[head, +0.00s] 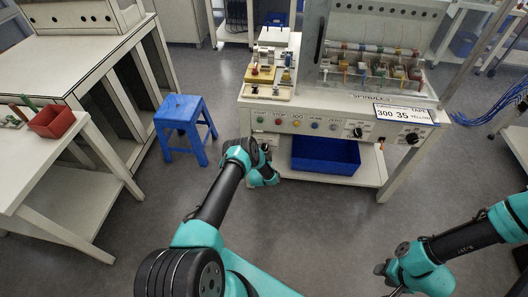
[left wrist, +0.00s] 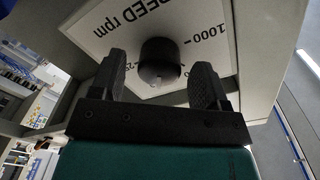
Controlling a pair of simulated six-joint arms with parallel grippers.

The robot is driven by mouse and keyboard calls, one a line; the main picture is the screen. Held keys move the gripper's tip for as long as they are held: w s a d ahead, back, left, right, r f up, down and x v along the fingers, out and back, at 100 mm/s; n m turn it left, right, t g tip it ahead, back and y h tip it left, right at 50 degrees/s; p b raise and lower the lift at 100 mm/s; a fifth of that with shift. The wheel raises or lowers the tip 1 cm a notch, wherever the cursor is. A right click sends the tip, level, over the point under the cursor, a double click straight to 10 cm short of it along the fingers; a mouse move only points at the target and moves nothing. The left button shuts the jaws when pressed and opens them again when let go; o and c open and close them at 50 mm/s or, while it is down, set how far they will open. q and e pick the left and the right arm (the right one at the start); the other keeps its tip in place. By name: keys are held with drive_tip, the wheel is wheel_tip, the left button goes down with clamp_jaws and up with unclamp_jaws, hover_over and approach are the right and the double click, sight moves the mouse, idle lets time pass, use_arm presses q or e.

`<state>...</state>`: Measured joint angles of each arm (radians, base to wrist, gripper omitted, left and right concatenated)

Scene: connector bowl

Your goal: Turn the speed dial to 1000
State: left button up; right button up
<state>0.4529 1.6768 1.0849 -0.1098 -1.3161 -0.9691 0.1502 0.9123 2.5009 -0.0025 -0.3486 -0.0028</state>
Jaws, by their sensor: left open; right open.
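The speed dial (left wrist: 160,62) is a round dark knob on a white plate (left wrist: 110,35) lettered "SPEED rpm", with a 1000 mark, in the left wrist view. My left gripper (left wrist: 159,72) is open. Its fingers stand on either side of the knob, and I cannot tell whether they touch it. In the head view my left gripper (head: 266,152) is at the bench front, below the left part of the control panel (head: 305,124). The speed dial cannot be made out there. My right gripper (head: 393,285) is open and empty over the floor at the lower right.
The bench carries a fixture (head: 270,72) and a clear-covered spindle unit (head: 375,65). Two black knobs (head: 357,132) (head: 412,138) sit right on the panel. A blue bin (head: 325,157) is on the lower shelf. A blue stool (head: 183,112) stands left; floor between is clear.

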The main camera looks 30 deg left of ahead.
use_arm(q)
drive_tip(key=c, duration=0.9)
